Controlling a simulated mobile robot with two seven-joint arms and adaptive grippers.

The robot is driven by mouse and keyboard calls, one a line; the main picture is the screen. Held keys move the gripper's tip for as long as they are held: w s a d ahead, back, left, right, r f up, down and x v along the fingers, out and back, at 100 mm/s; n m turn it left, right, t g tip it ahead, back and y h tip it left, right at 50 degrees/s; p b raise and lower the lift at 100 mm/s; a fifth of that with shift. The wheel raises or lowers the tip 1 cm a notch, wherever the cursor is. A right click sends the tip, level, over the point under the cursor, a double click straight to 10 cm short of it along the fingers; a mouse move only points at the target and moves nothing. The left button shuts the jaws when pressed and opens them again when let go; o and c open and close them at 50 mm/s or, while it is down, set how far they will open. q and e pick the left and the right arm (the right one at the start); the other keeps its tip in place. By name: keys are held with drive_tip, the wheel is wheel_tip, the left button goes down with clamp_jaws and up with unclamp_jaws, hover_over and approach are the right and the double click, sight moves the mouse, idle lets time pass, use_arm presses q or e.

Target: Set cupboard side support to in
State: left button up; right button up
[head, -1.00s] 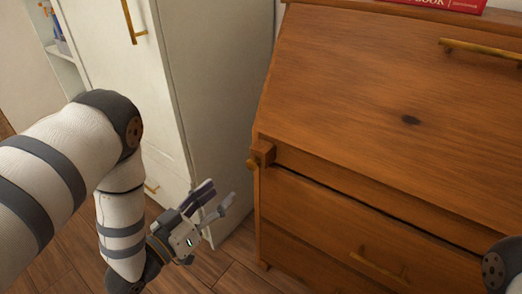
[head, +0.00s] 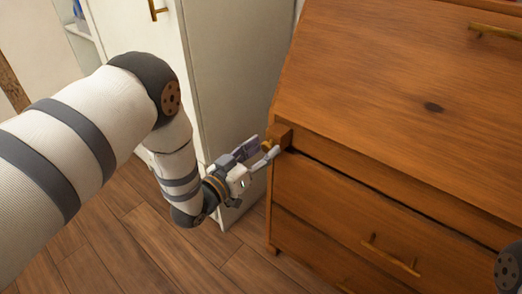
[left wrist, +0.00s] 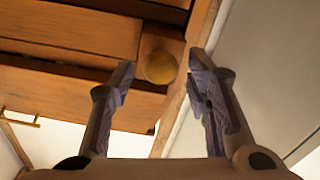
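The cupboard is a brown wooden bureau (head: 400,150) with a slanted front. Its side support (head: 281,134) is a small wooden block at the left edge, below the slanted panel, with a round brass knob on its end. In the left wrist view the knob (left wrist: 160,67) lies ahead, between the fingertips in the picture. My left gripper (head: 262,149) is open, with its fingertips at the knob. The fingers (left wrist: 161,65) stand apart on either side of it, and I cannot tell whether either touches. My right gripper is not in view.
A white wardrobe (head: 230,70) stands close to the left of the bureau, with a narrow gap between. Below the support are drawers with a brass handle (head: 388,258). Wooden floor (head: 130,250) is free at the lower left.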

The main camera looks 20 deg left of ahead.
sight(273, 141)
use_arm(q)
clamp_jaws()
drive_tip(key=x, duration=0.2)
drive_tip(key=b+x, duration=0.1)
drive_tip(key=x, duration=0.1)
drive_tip(key=shift+f, duration=0.2)
drive_tip(key=shift+w+d+r+b, duration=0.1)
drive_tip(key=shift+w+b, duration=0.2)
drive_tip(key=shift+b, duration=0.05)
drive_tip(key=shift+r, duration=0.15)
drive_tip(key=shift+o, duration=0.6)
unclamp_jaws()
drive_tip(key=shift+o, duration=1.1)
drive_tip(key=shift+w, duration=0.15)
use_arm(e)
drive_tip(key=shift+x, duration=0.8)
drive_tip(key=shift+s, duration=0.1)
